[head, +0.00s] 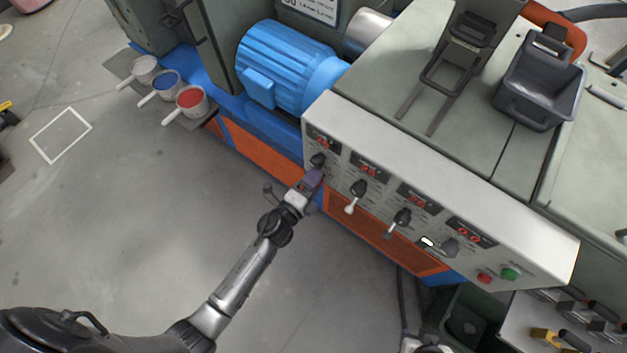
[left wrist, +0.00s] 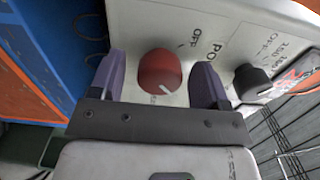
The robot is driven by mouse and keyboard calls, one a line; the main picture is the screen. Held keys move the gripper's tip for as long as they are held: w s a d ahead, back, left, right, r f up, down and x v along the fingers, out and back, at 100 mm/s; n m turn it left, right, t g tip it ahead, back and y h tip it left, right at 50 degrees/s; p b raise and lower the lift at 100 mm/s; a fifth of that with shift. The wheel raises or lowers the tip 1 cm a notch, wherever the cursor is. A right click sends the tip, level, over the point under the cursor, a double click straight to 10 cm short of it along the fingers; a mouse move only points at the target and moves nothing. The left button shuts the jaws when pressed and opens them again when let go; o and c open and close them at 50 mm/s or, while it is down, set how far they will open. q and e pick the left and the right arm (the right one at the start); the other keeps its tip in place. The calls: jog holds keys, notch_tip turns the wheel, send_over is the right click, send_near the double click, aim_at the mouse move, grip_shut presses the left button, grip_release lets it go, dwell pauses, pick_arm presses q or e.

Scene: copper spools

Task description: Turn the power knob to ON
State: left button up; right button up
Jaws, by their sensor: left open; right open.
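The red power knob (left wrist: 160,71) sits on the white panel face (left wrist: 150,20) in the left wrist view, with a white pointer line at its lower right edge. The letters "PO" and an "OFF" mark show beside it, partly covered. My left gripper (left wrist: 160,82) is open, with one purple finger on each side of the knob. I cannot tell whether either finger touches it. In the head view my left gripper (head: 314,178) is at the left end of the control panel and hides the red knob. My right gripper does not show clearly in either view.
A black knob (left wrist: 252,83) is close to the right finger. In the head view several lever knobs, such as this one (head: 357,189), line the panel under red displays. Red (head: 484,278) and green (head: 509,273) buttons are at its right end. The floor at left is open.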

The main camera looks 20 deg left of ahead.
dwell(0.3)
pick_arm(q)
jog(key=p+v, duration=0.1)
jog(key=v, duration=1.3)
jog(key=shift+w, duration=0.15)
